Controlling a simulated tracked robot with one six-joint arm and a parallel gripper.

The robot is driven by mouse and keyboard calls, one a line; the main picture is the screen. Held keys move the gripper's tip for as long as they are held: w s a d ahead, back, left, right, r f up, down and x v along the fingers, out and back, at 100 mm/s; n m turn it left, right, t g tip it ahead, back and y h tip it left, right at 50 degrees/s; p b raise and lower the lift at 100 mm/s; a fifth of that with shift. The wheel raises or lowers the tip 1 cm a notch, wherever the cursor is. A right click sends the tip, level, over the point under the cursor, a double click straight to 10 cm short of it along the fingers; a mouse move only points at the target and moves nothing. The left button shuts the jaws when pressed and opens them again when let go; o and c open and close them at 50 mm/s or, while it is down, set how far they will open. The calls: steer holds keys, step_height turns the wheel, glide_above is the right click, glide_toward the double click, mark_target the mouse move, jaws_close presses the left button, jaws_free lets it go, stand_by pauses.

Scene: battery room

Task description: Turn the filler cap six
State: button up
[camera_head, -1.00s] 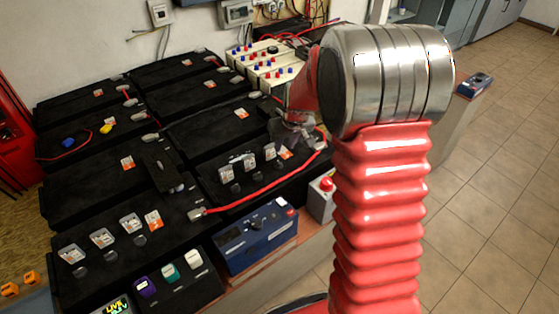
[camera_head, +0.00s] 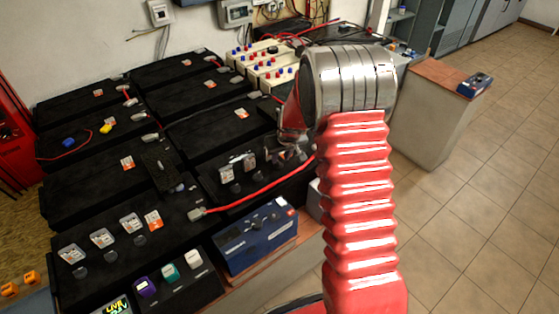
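Small dark filler caps sit on the two front black batteries, each by an upright white tag; the numbers are too small to read, so I cannot tell which is cap six. The front right battery (camera_head: 262,197) has caps such as one at its left (camera_head: 233,188) and further ones to the right. The front left battery (camera_head: 110,270) has another row, including one cap (camera_head: 140,240). My gripper (camera_head: 290,153) is at the right end of the front right battery's cap row, largely hidden by my arm's silver joint. Its fingers are too unclear to tell open from shut, or whether they touch a cap.
A red cable (camera_head: 262,193) runs along the front right battery. A blue box (camera_head: 257,236) stands before it. Beige units with red and blue terminals (camera_head: 265,62) stand behind. A bench (camera_head: 440,80) is at right, with open tiled floor beyond.

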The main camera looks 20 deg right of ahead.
mark_target(279, 163)
steer(key=shift+x, duration=1.85)
steer(key=shift+c, duration=0.4)
jaws_close()
